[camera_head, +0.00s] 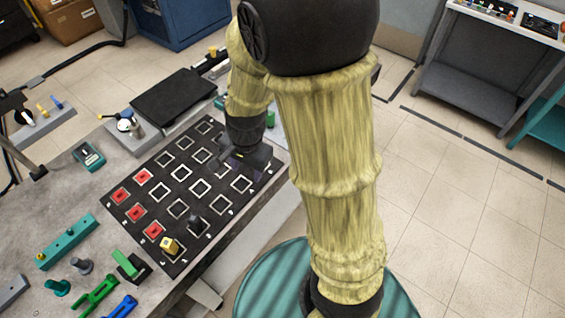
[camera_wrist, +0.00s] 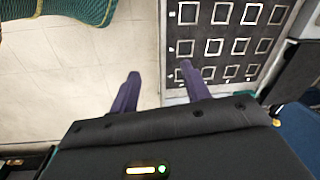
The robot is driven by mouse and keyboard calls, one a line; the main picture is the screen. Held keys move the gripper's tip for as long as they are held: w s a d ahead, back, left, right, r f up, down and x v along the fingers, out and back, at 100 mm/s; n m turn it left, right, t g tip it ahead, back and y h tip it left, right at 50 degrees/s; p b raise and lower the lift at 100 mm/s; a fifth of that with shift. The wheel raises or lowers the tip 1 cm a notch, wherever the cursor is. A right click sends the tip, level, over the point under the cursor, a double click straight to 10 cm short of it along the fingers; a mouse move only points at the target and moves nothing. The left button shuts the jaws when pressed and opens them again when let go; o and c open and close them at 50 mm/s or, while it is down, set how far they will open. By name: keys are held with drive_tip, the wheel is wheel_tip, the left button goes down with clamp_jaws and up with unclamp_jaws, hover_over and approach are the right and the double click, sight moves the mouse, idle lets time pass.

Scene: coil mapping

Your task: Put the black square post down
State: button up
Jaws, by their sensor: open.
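The black mat (camera_head: 216,216) with white-outlined squares lies on the grey table. A small dark post (camera_head: 195,222), which looks like the black square post, stands on the mat towards its near end; its exact shape is too small to tell. My gripper (camera_head: 246,160) is over the mat's right part, apart from that post. In the wrist view my gripper (camera_wrist: 159,72) is open with nothing between its fingers. There one fingertip is in front of the mat (camera_wrist: 228,32) and the other in front of the floor. The post is not seen in the wrist view.
A yellow block (camera_head: 169,246) stands near the mat's near corner. Several red squares (camera_head: 136,213) line its left side. A teal bar (camera_head: 67,241), green parts (camera_head: 95,296) and a black plate (camera_head: 173,96) lie around the mat. Floor is open on the right.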

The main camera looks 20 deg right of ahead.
drive_tip(key=s+d+r+n+t, duration=0.1)
drive_tip(key=s+d+r+n, duration=0.3)
drive_tip(key=d+n, duration=0.3)
drive_tip(key=shift+s+d+n+h, duration=0.2)
drive_tip(key=shift+s+n+h, duration=0.25)
drive_tip(key=shift+n, duration=0.65)
